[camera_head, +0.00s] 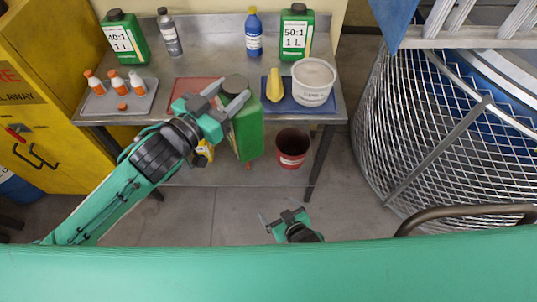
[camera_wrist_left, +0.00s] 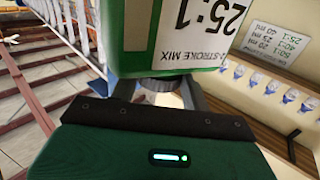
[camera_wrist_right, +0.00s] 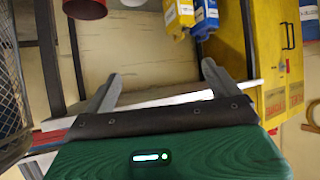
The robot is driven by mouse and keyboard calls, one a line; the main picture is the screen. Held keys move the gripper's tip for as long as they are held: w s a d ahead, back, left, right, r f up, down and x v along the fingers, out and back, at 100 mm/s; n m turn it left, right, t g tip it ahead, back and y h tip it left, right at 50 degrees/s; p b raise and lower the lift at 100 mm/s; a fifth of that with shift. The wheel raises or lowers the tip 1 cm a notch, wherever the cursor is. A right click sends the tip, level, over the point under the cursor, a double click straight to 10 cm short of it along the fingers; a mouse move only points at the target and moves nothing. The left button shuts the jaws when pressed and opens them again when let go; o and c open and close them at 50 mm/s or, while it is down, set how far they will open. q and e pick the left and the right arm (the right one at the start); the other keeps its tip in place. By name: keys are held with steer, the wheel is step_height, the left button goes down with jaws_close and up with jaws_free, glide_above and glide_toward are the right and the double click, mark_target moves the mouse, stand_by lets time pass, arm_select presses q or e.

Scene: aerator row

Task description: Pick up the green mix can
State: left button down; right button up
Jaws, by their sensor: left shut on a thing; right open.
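A green mix can (camera_head: 247,133) with a dark cap is held by my left gripper (camera_head: 226,102), in front of the table's front edge. In the left wrist view the can's label (camera_wrist_left: 190,30) reads 25:1 and "stroke mix", and the left fingers are shut around its neck below the cap (camera_wrist_left: 165,84). Two other green cans stand at the back of the table, one labelled 40:1 (camera_head: 125,38) and one labelled 50:1 (camera_head: 296,32). My right gripper (camera_head: 279,211) is open and empty, low in front of the table; its spread fingers show in the right wrist view (camera_wrist_right: 162,78).
The metal table (camera_head: 205,62) also bears a grey bottle (camera_head: 170,36), a blue bottle (camera_head: 254,36), a red mat (camera_head: 184,88), a grey tray (camera_head: 143,103) with small orange-capped bottles, and a white tub (camera_head: 313,80). A red bucket (camera_head: 292,147) is below. A mesh cage (camera_head: 440,125) stands right.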

mark_target(243, 118)
arm_select(q)
steer(key=shift+r, duration=0.15)
arm_select(e)
steer(key=a+r+t+y, duration=0.2)
steer(key=r+t, duration=0.1)
steer(key=r, duration=1.4)
steer(key=a+r+t+y, duration=0.1)
steer(key=a+r+t, duration=0.15)
steer(key=r, duration=1.45)
steer(key=x, duration=0.7)
steer(key=d+x, duration=0.1)
steer(key=x, duration=0.3)
steer(key=shift+w+a, duration=0.2)
steer(key=shift+w, duration=0.3)
steer(key=c, duration=1.6)
arm_select(q)
steer(key=c, duration=0.7)
jaws_free()
arm_select(e)
steer(key=shift+r, duration=0.1)
steer(key=shift+c, duration=1)
arm_select(q)
steer(key=shift+o, duration=0.4)
